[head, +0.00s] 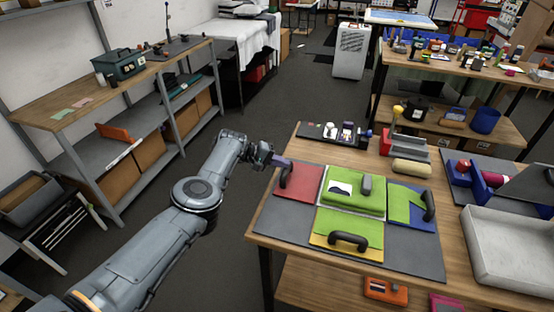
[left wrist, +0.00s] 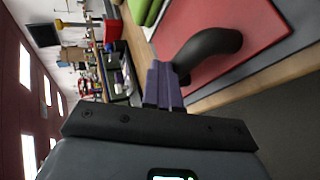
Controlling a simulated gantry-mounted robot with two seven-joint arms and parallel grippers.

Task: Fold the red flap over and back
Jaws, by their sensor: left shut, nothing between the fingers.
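The red flap (head: 300,187) lies flat, red side up, on the dark grey mat (head: 273,218), left of the green centre pad (head: 351,205). A curved black handle (head: 284,178) stands on its left part. In the left wrist view, the red flap (left wrist: 238,32) and its black handle (left wrist: 208,46) are just beyond my fingers. My left gripper (head: 284,163) has purple fingers (left wrist: 163,85), shut and empty, right by the handle; I cannot tell whether they touch it. My right gripper is not in view.
A blue-edged flap (head: 432,218) and a yellow-edged flap (head: 346,254), each with green and a black handle, lie right and front of the pad. A grey handle (head: 366,186) stands on the pad. A white tray (head: 510,250) stands right; a black organiser (head: 318,131) stands behind.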

